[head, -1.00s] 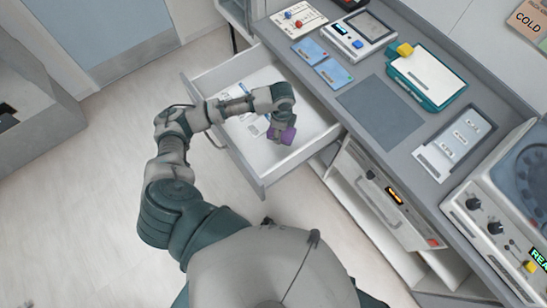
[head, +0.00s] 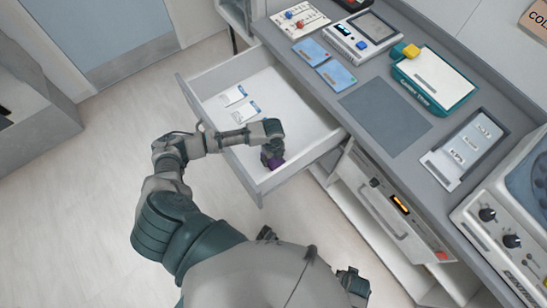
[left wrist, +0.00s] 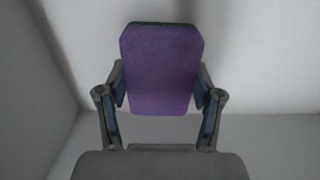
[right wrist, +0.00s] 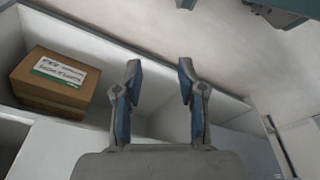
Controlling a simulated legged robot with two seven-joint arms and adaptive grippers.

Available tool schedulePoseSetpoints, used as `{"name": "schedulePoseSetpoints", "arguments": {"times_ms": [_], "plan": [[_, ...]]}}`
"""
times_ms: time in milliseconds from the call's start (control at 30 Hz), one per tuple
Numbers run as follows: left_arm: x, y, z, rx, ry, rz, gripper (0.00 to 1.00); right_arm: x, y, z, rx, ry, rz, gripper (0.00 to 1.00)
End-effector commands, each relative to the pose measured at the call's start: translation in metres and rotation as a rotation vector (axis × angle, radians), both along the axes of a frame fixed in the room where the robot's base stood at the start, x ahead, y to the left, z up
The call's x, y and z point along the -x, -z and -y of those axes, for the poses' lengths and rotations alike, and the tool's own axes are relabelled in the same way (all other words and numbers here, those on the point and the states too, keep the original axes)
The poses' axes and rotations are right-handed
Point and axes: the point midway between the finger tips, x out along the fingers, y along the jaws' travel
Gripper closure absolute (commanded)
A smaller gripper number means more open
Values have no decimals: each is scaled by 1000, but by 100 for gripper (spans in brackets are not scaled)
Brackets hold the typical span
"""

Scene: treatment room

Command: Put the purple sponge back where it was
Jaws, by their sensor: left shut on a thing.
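The purple sponge (left wrist: 161,68) is held between the two fingers of my left gripper (left wrist: 160,88) in the left wrist view. In the head view the left gripper (head: 270,154) is low inside the open drawer (head: 300,108), near its front right corner, with a small part of the sponge (head: 275,163) showing beneath it. Whether the sponge touches the drawer floor I cannot tell. My right gripper (right wrist: 158,85) is open and empty in the right wrist view, above a white shelf space.
Several small packets (head: 240,105) lie in the drawer's left part. The counter above holds blue cards (head: 335,73), a grey mat (head: 384,116), a teal-edged tray (head: 434,78) and devices. A cardboard box (right wrist: 55,82) sits on the shelf in the right wrist view.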

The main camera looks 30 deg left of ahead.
Motion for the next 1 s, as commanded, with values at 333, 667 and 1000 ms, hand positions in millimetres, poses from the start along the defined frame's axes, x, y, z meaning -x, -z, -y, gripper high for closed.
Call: {"name": "schedulePoseSetpoints", "arguments": {"times_ms": [333,667,1000], "plan": [[0,4,0,0,0,1,62,0,-2,0,0,0,0,60],[0,4,0,0,0,1,9,0,-2,0,1,0,-3,60],[-2,-24,0,1,2,6,9,3,11,1,1,-1,-5,60]]}}
